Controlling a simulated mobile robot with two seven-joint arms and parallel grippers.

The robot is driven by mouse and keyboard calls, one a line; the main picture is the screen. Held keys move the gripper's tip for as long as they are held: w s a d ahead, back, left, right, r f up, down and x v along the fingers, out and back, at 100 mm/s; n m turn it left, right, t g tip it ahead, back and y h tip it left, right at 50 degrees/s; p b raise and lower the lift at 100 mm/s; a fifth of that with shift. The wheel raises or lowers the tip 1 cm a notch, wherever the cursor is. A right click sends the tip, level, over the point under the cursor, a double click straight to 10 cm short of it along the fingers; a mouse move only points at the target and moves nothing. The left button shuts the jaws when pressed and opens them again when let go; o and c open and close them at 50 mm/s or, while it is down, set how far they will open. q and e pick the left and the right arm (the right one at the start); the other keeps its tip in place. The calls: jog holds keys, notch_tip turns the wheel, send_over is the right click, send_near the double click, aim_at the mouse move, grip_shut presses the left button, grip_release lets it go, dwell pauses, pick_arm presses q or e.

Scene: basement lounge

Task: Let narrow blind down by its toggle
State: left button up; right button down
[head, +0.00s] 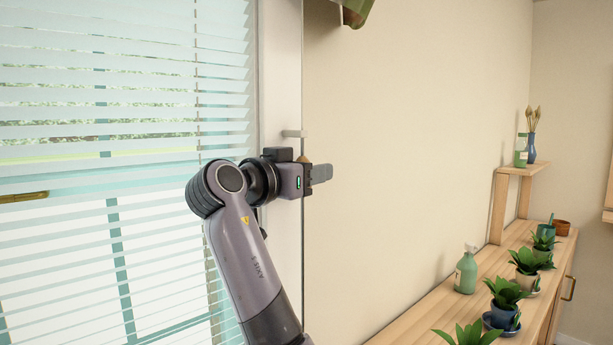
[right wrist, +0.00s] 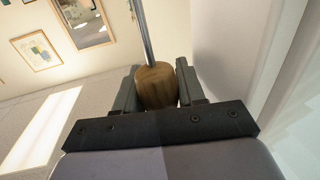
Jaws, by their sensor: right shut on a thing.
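The blind (head: 125,130) covers the window on the left of the head view, its pale slats spread with gaps between them. Its wooden toggle (right wrist: 157,87) hangs on a thin cord (right wrist: 143,32) and sits between the two fingers of my right gripper (right wrist: 157,92) in the right wrist view. That gripper is shut on the toggle. In the head view my right gripper (head: 318,174) is beside the window frame, and only a small tip of the toggle (head: 303,158) shows above it. My left gripper is not in view.
A wooden cabinet (head: 480,275) along the right wall holds several potted plants and a green bottle (head: 466,270). A small shelf (head: 522,168) stands above it. The wall (head: 400,120) between window and cabinet is bare.

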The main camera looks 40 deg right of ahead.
jog(key=shift+r, duration=0.45)
jog(key=c, duration=1)
grip_release()
jog(key=shift+f, duration=0.15)
jog(key=shift+a, duration=0.25)
jog(key=b+v, duration=0.1)
jog(key=v, duration=0.5)
jog(key=shift+s+a+b, duration=0.15)
jog(key=shift+a+b, duration=0.1)
jog(key=shift+b, duration=0.15)
